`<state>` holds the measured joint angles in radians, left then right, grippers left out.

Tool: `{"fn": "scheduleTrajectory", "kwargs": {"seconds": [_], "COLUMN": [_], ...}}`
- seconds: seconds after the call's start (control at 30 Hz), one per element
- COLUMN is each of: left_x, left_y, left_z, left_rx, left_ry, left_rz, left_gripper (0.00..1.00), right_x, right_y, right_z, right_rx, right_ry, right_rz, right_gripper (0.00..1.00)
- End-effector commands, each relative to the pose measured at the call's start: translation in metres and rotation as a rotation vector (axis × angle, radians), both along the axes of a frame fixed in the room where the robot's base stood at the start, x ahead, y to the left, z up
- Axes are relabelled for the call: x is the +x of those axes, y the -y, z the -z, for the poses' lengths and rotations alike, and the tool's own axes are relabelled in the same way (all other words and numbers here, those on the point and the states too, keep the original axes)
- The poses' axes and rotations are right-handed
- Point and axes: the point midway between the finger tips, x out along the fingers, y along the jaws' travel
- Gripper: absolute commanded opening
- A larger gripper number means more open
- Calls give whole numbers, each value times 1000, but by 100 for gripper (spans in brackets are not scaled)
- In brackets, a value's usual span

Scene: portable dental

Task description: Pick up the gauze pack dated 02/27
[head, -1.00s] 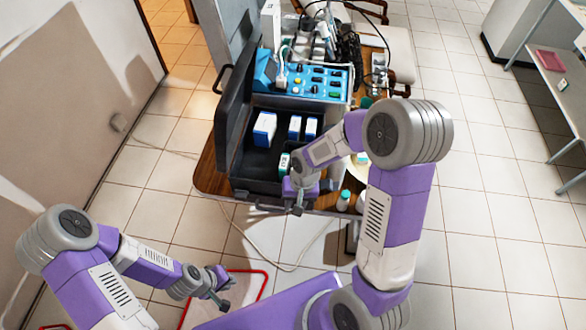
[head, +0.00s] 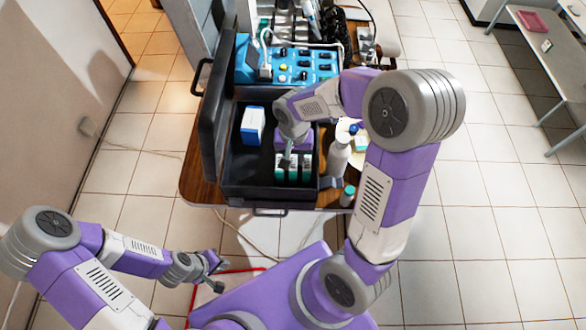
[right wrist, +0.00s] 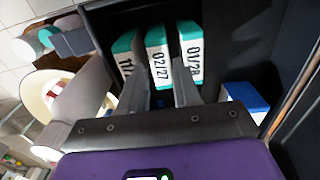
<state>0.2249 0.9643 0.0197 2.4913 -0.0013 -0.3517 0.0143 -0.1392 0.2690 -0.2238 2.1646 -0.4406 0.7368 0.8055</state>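The gauze pack dated 02/27 (right wrist: 158,62) is white with a teal end and stands upright in a row in the dark case. It is between a pack marked 01/28 (right wrist: 191,58) and one whose label starts with 11 (right wrist: 124,66), partly hidden. My right gripper (right wrist: 160,75) points down with one finger on each side of the 02/27 pack; the fingers stand apart, and firm contact is not visible. In the head view my right gripper (head: 288,160) is over this row. My left gripper (head: 218,280) is low at the left, away from the case; its fingers are too small to judge.
The open dark case (head: 228,178) has raised walls around the packs. A blue-and-white box (head: 253,125) stands inside. A blue control panel (head: 300,66) is behind. White bottles (head: 338,158) stand close at the case's right, on the wooden table (head: 197,180).

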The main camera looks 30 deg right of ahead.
Motion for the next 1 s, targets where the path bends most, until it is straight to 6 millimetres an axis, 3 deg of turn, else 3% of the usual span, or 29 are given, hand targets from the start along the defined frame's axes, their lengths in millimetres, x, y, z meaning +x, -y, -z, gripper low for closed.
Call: {"fn": "scheduleTrajectory", "kwargs": {"seconds": [0.13, 0.4, 0.6, 1.0], "left_x": [0, 0, 0, 0], "left_y": [0, 0, 0, 0], "left_z": [6, 5, 5, 4], "left_rx": [0, 0, 0, 0], "left_ry": [1, 1, 1, 1], "left_rz": [0, 0, 0, 0], "left_gripper": [16, 16, 16, 16], "right_x": [0, 0, 0, 1], "right_y": [0, 0, 0, 0], "right_z": [17, 19, 18, 14], "right_rx": [0, 1, 1, 0], "right_ry": [-1, 1, 1, 1], "right_rz": [1, 1, 1, 0], "right_gripper": [32, 30, 0, 0]}}
